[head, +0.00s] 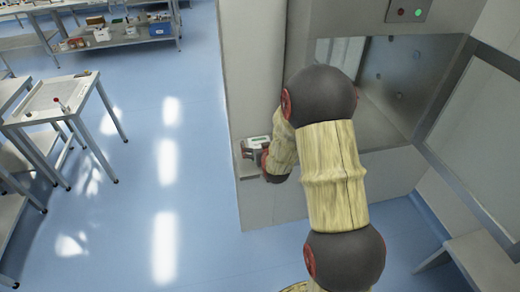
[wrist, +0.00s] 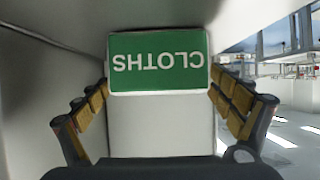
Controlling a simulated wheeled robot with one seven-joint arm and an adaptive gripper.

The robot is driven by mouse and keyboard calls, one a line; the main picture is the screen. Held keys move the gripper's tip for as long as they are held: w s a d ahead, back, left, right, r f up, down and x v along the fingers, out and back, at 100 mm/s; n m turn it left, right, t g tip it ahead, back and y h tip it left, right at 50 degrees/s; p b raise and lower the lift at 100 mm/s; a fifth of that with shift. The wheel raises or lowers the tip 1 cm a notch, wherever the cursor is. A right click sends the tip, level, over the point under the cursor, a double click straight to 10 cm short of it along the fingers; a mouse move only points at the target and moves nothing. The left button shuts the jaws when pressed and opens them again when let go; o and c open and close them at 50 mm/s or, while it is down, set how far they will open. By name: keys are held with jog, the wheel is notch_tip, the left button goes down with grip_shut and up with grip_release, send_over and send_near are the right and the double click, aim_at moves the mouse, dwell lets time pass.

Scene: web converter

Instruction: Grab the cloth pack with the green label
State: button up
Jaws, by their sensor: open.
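The cloth pack (wrist: 160,121) is white with a green label reading CLOTHS, upside down in the wrist view. It fills the middle of that view, between the two fingers of my gripper (wrist: 160,82). The fingers are open, one at each side of the pack, close to its edges. I cannot tell if they touch it. In the head view my gripper (head: 254,153) is small and partly hidden by my arm, at the side of a light grey cabinet. The pack is hard to make out there.
The light grey cabinet (head: 250,60) stands beside my gripper, with a glass window (head: 345,58) to its right. A pale wall runs close along the left of the wrist view. A white table (head: 60,100) stands at left. The blue floor (head: 200,225) between is clear.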

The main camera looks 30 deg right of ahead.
jog(key=shift+c, duration=1.1)
jog(key=c, duration=1.1)
jog(key=shift+c, duration=0.8)
